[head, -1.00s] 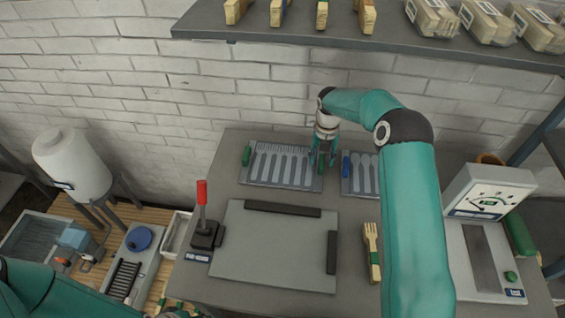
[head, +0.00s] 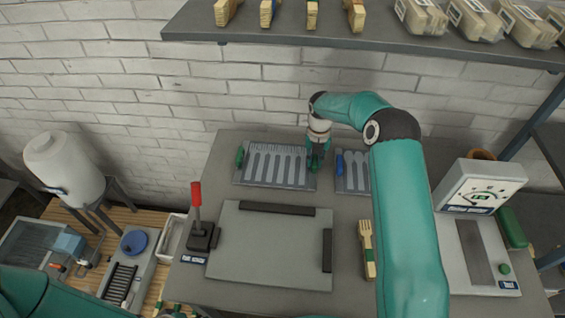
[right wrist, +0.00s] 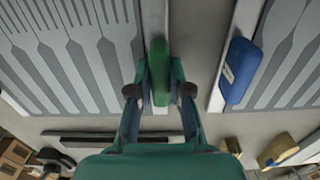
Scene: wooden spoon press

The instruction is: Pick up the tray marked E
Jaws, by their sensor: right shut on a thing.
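A grey tray with fork shapes (head: 275,170) lies at the back of the bench, with a green handle (head: 239,156) at its left end. My right gripper (head: 317,160) is at its right end, pointing down. In the right wrist view the fingers (right wrist: 160,92) are shut on the tray's right green handle (right wrist: 159,60), one on each side. A second tray with spoon shapes (head: 354,180) and a blue handle (head: 339,163) lies just right, partly hidden by my arm. I cannot read a letter on either tray. Of my left gripper only small parts show at the bottom edge.
A grey press plate (head: 265,250) with dark bars lies in front of the trays, with a red-topped lever (head: 197,215) at its left. A shelf (head: 350,42) hangs above the back.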

